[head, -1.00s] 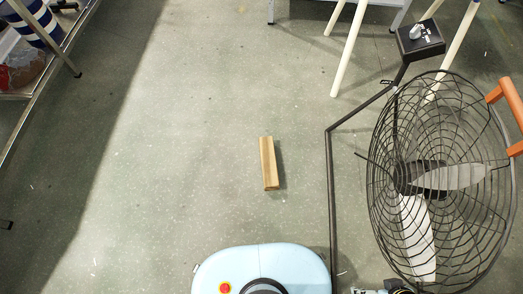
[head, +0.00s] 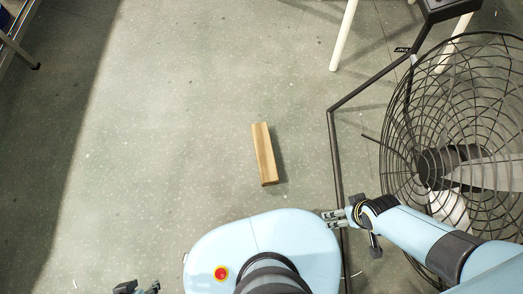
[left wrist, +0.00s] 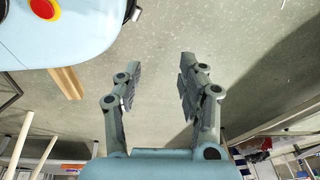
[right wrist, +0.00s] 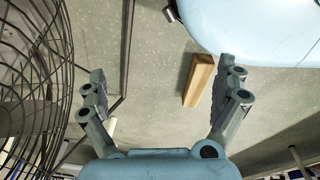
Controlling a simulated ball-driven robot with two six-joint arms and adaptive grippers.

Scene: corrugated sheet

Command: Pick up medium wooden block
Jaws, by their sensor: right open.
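The wooden block (head: 265,154) lies on the floor in front of my base in the head view, its long side pointing roughly away from me. My right gripper (head: 328,217) is beside my base, to the right of the block and nearer to me, apart from it. In the right wrist view the block (right wrist: 198,80) shows beyond the open, empty fingers (right wrist: 163,88). My left gripper (head: 137,287) is only partly in the head view at the bottom edge. In the left wrist view its fingers (left wrist: 156,80) are spread and empty, with the block (left wrist: 67,82) off to the left.
A large black wire fan (head: 460,130) on a tubular frame (head: 333,150) stands close on the right, near my right arm. White legs (head: 344,35) stand at the back. A shelf edge (head: 20,48) is at the upper left. The floor left of the block is clear.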

